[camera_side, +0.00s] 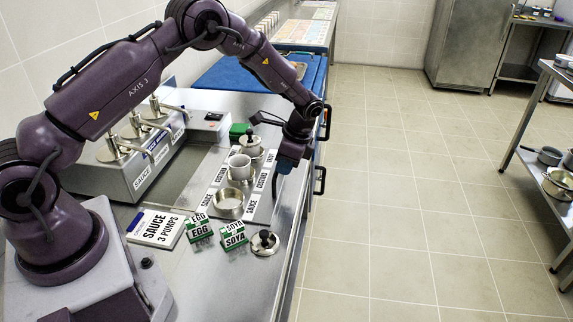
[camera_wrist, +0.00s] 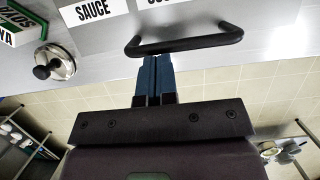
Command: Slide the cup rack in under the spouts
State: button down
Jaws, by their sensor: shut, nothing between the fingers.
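The cup rack (camera_side: 263,203) is a flat grey tray with white SAUCE and CUSTARD labels, on the steel counter in the side view. It carries cups (camera_side: 240,165) and a metal bowl (camera_side: 229,204). Its black bar handle (camera_wrist: 185,44) crosses the top of the wrist view. The spouts (camera_side: 160,126) belong to several pumps on a steel dispenser left of the rack, with a gap of counter between. My gripper (camera_side: 286,164) is shut and empty at the rack's right side. Its blue fingertips (camera_wrist: 154,58) are right by the handle's outer side; I cannot tell if they touch.
A SAUCE 3 PUMPS card (camera_side: 155,229), green-and-white EGG (camera_side: 200,230) and SOYA (camera_side: 234,238) blocks, and a black-knobbed lid (camera_side: 265,243) lie on the near counter. A green block (camera_side: 238,131) is behind the rack. The counter's right edge is close to my gripper.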

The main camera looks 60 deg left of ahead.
aim_at(230, 166)
jog(key=s+a, duration=1.3)
jog(key=shift+f, duration=0.1)
jog(key=w+d, duration=0.1)
jog(key=w+d+r, duration=0.1)
jog(key=w+d, duration=0.1)
jog(key=shift+w+r, duration=0.1)
jog(key=shift+r, duration=0.25)
jog(key=shift+w+d+r, duration=1.45)
jog(key=shift+w+r, duration=0.75)
jog(key=shift+r, duration=1.8)
jog(key=x, duration=0.9)
jog(key=shift+s+f, duration=0.1)
jog(key=shift+f, duration=0.25)
jog(key=shift+s+a, duration=0.85)
jog(key=shift+a, duration=0.15)
jog(key=shift+s+a+f, duration=0.15)
jog(key=shift+s+a, duration=0.3)
